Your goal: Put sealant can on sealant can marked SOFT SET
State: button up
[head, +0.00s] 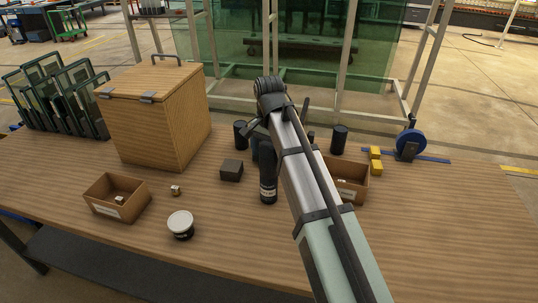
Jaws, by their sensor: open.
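Only the head view is given. A dark can with a pale label band (268,192) stands upright on the table, left of my arm; the label is too small to read. Other dark cans stand farther back, one at the left (240,135) and one at the right (339,139). A tub with a white lid (180,222) and a dark label stands near the front. I cannot tell which is marked SOFT SET. My gripper (280,118) is mostly hidden behind my arm, with dark parts showing on both sides; it appears open, and I see nothing held.
A wooden box (155,115) and glass panes in racks (60,95) stand at the left. Two cardboard trays, left (118,208) and right (357,193), a dark block (231,170), yellow blocks (376,160) and a blue tape reel (410,145) lie about. The front right is clear.

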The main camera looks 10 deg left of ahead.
notch_tip(320, 180, up, 11)
jog(key=shift+r, duration=0.1)
dwell(0.4)
